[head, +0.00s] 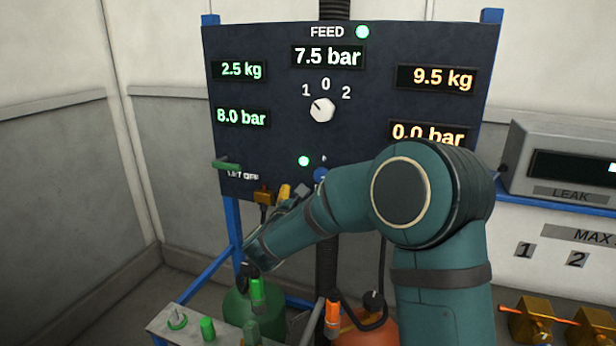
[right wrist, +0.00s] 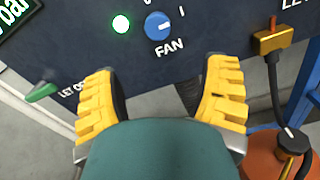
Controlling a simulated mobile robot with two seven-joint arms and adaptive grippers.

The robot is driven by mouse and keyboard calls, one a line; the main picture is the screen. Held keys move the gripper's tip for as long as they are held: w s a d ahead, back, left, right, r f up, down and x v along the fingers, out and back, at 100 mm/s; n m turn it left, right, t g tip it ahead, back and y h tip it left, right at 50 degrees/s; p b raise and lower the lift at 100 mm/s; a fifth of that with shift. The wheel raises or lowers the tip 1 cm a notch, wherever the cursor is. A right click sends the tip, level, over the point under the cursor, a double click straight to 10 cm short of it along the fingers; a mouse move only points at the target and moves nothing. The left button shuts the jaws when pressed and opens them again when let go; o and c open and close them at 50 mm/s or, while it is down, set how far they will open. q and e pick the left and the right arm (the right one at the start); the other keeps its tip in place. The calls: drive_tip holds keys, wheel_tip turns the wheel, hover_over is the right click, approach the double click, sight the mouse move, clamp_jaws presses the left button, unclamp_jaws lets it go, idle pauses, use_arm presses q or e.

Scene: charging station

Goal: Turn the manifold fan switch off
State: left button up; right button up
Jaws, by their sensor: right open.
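The fan switch is a small round blue knob (right wrist: 158,25) labelled FAN on the dark panel, at the top of the right wrist view. Its white mark appears to point up and right, towards the I; the other mark is cut off by the frame. A lit green lamp (right wrist: 121,23) is left of it. In the head view the knob (head: 320,174) is partly hidden by my right arm. My right gripper (right wrist: 163,70) is open and empty, its yellow fingers below the knob and apart from it. My left gripper is not in view.
The dark panel (head: 270,60) carries lit readouts and a white selector knob (head: 322,110). A green let-off handle (head: 226,163) is at its lower left. Green (head: 240,310) and orange (right wrist: 268,160) cylinders stand below. A leak meter (head: 565,165) is at right.

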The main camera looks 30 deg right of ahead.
sight(320, 177)
drive_tip(key=x, duration=1.3)
drive_tip(key=shift+w+d+r, duration=0.2)
drive_tip(key=shift+w+r, duration=0.15)
drive_tip(key=shift+r, duration=0.05)
drive_tip(key=c, duration=1.2)
